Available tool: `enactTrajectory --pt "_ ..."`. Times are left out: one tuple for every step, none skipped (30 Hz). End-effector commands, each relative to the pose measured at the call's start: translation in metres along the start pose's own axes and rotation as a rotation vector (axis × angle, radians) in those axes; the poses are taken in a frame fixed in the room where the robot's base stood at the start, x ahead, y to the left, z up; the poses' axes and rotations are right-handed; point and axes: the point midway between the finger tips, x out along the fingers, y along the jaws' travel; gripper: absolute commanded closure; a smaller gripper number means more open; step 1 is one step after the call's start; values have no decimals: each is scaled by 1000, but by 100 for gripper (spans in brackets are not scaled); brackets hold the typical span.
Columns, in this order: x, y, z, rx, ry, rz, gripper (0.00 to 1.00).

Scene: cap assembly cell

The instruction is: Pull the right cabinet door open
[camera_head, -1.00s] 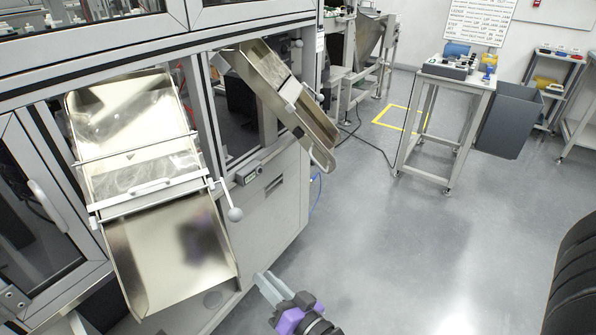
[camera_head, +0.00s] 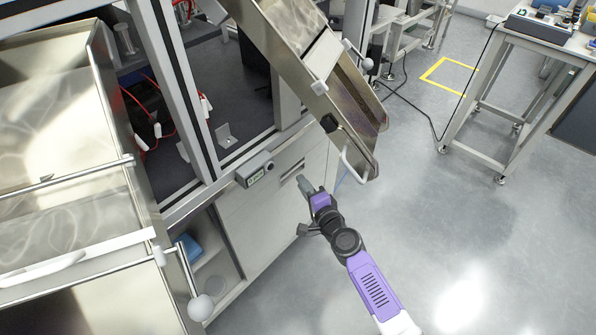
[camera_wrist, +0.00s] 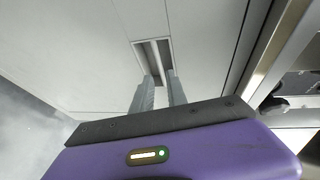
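The right cabinet door (camera_head: 262,205) is a pale grey panel below the machine's windows in the head view, and it looks closed. Its recessed slot handle (camera_head: 291,172) is near the top edge. In the wrist view the handle (camera_wrist: 153,58) is a dark framed recess with a light strip in it, straight ahead of the fingers. My gripper (camera_head: 303,184) is in front of the door, close to the handle. In the wrist view my gripper (camera_wrist: 160,84) has its two fingers apart with nothing between them. The fingertips overlap the handle's near end; I cannot tell whether they touch it.
A tilted metal chute (camera_head: 315,75) hangs above my arm, with a light loop handle (camera_head: 352,165) near my gripper. A small display box (camera_head: 255,170) sits above the door. An open compartment (camera_head: 212,262) left of it holds a blue item (camera_head: 188,247).

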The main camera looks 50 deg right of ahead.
Motion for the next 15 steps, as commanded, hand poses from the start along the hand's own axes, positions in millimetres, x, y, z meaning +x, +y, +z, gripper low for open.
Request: enactTrajectory --pt "10 -1 0 0 0 -2 82" --pt "15 0 0 0 1 -2 82" --pt "21 0 0 1 1 -2 82" --pt "26 0 0 0 1 -2 82" --pt "30 0 0 0 1 -2 82" --pt "36 0 0 -1 1 -2 82" --pt "40 0 0 -1 1 -2 82" --pt "43 1 0 -1 1 -1 82" --pt "47 0 0 -1 1 -1 82" --pt "50 0 0 -1 1 -2 82" --pt "52 0 0 -1 1 -1 82" --pt "54 0 0 -1 0 -1 82" --pt "56 0 0 -2 0 -1 82" --pt "57 0 0 -2 0 -1 82" --pt "58 0 0 -2 0 -1 82"
